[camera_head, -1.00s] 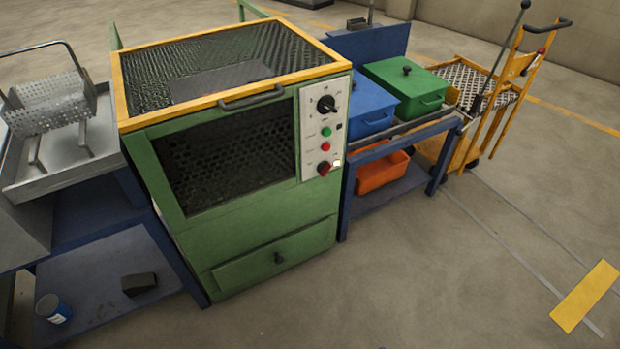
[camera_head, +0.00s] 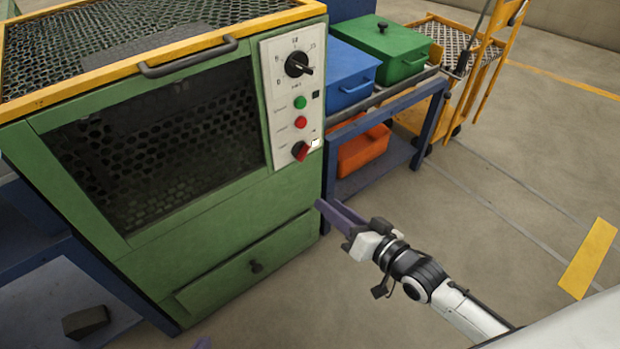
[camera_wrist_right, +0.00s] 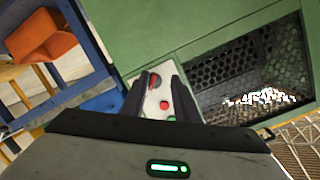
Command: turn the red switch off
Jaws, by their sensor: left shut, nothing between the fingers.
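Only a small purple tip of my left gripper (camera_head: 203,343) shows at the bottom edge of the head view; the rest is out of frame.
A green button (camera_head: 300,102) and a red button (camera_head: 300,122) sit above the switch, under a black dial (camera_head: 298,65). A blue bench (camera_head: 430,90) with blue and green boxes stands right of the furnace (camera_head: 200,225). Open floor lies in front.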

